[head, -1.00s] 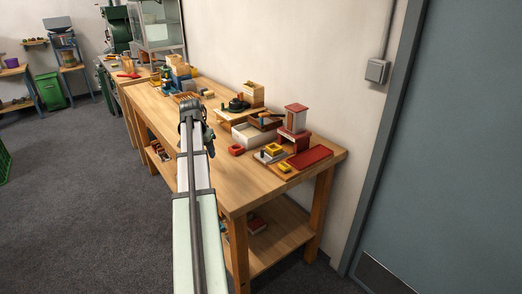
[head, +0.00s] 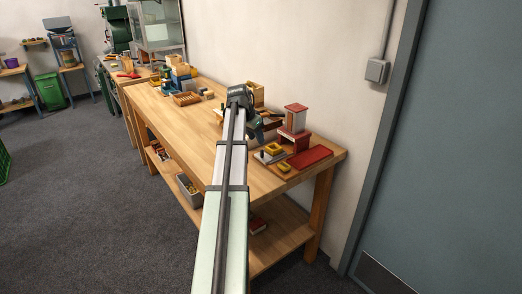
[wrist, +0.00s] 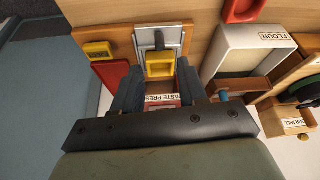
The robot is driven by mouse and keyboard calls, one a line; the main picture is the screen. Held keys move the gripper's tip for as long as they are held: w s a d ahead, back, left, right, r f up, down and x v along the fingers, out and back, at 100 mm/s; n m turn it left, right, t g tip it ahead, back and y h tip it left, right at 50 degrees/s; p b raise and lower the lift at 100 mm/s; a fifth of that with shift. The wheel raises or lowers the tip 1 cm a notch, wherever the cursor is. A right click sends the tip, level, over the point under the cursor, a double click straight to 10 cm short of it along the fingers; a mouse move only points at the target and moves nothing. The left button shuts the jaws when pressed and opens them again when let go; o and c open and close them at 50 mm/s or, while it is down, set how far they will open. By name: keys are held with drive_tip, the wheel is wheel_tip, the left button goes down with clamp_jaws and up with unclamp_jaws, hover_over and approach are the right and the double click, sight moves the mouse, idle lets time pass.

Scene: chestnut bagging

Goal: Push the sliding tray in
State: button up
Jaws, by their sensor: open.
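The sliding tray is a light grey plate with a small dark upright knob; it sticks out of the front of the red paste press (head: 294,125) in the head view, and its plate shows at the top of the wrist view (wrist: 174,42). A yellow square frame (wrist: 160,66) sits on the tray and also shows in the head view (head: 274,148). My gripper (wrist: 159,70) is open, its two dark fingers either side of the yellow frame in the picture; I cannot tell whether they touch it. In the head view my gripper (head: 259,140) hangs just left of the press. The press's inside is mostly hidden.
A white flour box (wrist: 250,45) and the flour mill (wrist: 291,122) stand to the right in the wrist view. The bench's front is clear.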

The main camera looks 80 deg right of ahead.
drive_tip(key=x, duration=0.8)
drive_tip(key=shift+f, duration=0.15)
clamp_jaws()
drive_tip(key=shift+d, duration=0.1)
idle(0.5)
